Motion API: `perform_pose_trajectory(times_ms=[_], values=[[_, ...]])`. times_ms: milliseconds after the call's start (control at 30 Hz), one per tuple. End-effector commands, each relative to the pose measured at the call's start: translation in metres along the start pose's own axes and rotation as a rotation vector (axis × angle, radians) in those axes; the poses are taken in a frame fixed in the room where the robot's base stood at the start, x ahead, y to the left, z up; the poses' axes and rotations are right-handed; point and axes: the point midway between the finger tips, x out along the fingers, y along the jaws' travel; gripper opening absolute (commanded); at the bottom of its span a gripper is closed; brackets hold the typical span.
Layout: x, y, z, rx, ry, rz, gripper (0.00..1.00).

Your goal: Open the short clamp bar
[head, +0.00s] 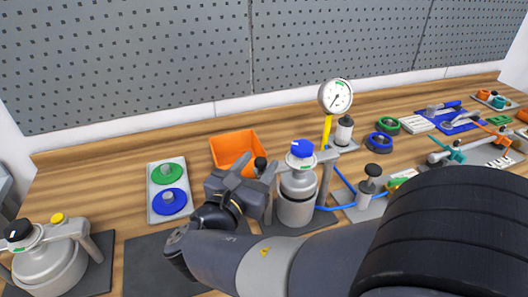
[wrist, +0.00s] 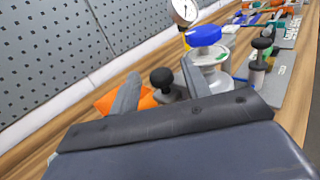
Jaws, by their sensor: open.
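A grey vessel (head: 297,205) with a blue cap (head: 301,150) stands mid-bench; in the wrist view the blue cap (wrist: 204,36) is right of my fingers. A black knob (head: 260,163) shows at the vessel's left side; in the wrist view this black knob (wrist: 162,78) sits on a grey stem. It is probably the end of the short clamp bar, but the bar itself is mostly hidden by my gripper. My gripper (head: 255,166) is open at the vessel's left, its fingers either side of the knob in both views. Whether they touch it I cannot tell.
An orange bin (head: 235,143) stands behind my gripper. A second vessel (head: 50,262) with black and yellow knobs is at the front left. A plate with green and blue discs (head: 168,183) lies left. A pressure gauge (head: 335,97) rises behind. Small fixtures crowd the right.

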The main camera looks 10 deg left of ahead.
Motion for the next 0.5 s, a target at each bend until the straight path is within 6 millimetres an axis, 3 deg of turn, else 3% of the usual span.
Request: perform_pose_trajectory(times_ms=[200,500], values=[[0.017,0.0,0.0,0.0,0.0,-0.001,0.45],[0.02,0.0,0.0,0.0,0.001,0.0,0.45]])
